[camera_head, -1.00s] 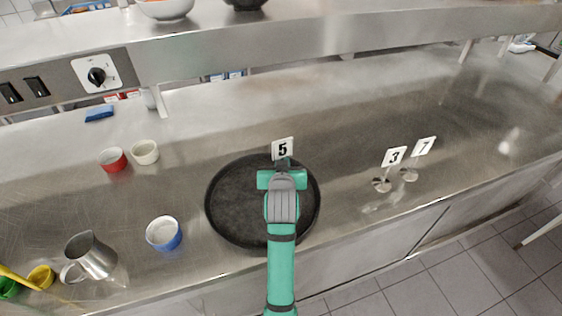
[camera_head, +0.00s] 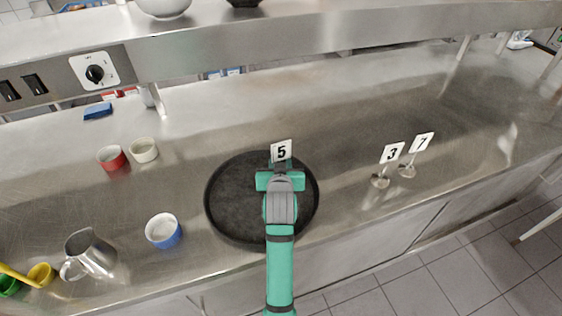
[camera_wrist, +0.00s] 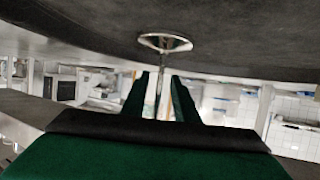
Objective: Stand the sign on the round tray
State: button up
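The sign numbered 5 (camera_head: 281,151) is a white card on a thin metal stem, upright above the far part of the black round tray (camera_head: 232,212). My gripper (camera_head: 281,173) is low over the tray, just in front of the card. In the wrist view the sign's stem (camera_wrist: 159,88) runs between my two fingers (camera_wrist: 162,95), with gaps visible on either side, so the gripper looks open around it. The sign's round metal base (camera_wrist: 165,42) shows against the dark tray surface (camera_wrist: 245,35) and appears to rest on it. My arm hides the stem in the head view.
A blue cup (camera_head: 163,231), red cup (camera_head: 112,158), cream cup (camera_head: 144,150) and metal jug (camera_head: 90,254) are left. A shelf (camera_head: 330,35) overhangs the back.

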jog(key=v, duration=1)
jog(key=shift+s+r, duration=0.25)
jog(key=shift+s+a+r, duration=0.1)
jog(key=shift+s+r, duration=0.1)
jog(key=shift+s, duration=0.4)
